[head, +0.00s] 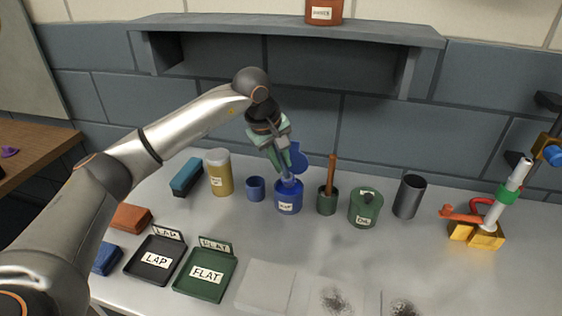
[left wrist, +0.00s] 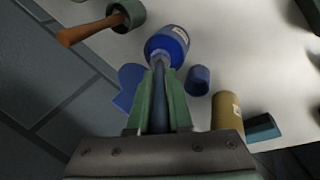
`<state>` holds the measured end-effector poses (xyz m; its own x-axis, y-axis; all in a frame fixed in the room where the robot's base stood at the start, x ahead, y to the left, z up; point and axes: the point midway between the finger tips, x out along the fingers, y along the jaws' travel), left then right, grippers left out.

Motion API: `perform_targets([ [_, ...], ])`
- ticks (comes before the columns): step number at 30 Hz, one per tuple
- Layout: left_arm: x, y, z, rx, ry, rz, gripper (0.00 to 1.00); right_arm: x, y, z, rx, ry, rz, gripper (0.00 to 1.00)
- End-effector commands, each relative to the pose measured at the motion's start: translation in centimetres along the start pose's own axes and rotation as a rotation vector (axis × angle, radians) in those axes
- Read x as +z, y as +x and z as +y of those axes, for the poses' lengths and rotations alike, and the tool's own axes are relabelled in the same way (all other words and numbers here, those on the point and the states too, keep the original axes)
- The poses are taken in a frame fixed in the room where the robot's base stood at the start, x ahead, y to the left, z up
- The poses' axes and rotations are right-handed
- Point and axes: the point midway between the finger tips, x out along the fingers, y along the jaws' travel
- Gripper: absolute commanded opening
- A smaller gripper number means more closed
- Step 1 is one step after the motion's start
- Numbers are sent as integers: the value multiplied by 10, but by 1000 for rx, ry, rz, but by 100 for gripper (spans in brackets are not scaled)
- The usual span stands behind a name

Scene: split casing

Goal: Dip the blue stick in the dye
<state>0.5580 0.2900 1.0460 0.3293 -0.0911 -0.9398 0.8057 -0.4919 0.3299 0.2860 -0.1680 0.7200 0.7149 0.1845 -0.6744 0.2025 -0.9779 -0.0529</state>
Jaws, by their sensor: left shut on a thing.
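My left gripper (head: 283,168) is above the blue labelled jar (head: 288,204), pointing down at it. It is shut on a slim blue-grey stick (left wrist: 158,90), which lies between the green fingers (left wrist: 158,100) in the left wrist view. The stick's lower end is at the mouth of the jar, which also shows in the wrist view (left wrist: 170,42); I cannot tell how far inside it is. The dye's surface is hidden. A round blue flap (head: 299,156), perhaps the jar's raised lid, shows behind the gripper. My right gripper is not in view.
A small blue cup (head: 256,188) and a yellow canister (head: 219,176) stand left of the jar. Right of it are a green pot with a brown-handled tool (head: 327,202), a green lidded pot (head: 365,210) and a grey cup (head: 409,197). A shelf (head: 290,30) overhangs behind.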

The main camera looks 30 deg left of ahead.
Motion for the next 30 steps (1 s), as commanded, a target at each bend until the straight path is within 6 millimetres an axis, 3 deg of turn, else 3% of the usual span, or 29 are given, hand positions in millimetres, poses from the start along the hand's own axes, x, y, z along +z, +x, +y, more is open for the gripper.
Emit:
perform_targets([
  [18,-5,-50,18,2,-1,0,0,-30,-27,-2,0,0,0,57],
  [30,-5,-50,18,2,-1,0,0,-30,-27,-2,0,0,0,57],
])
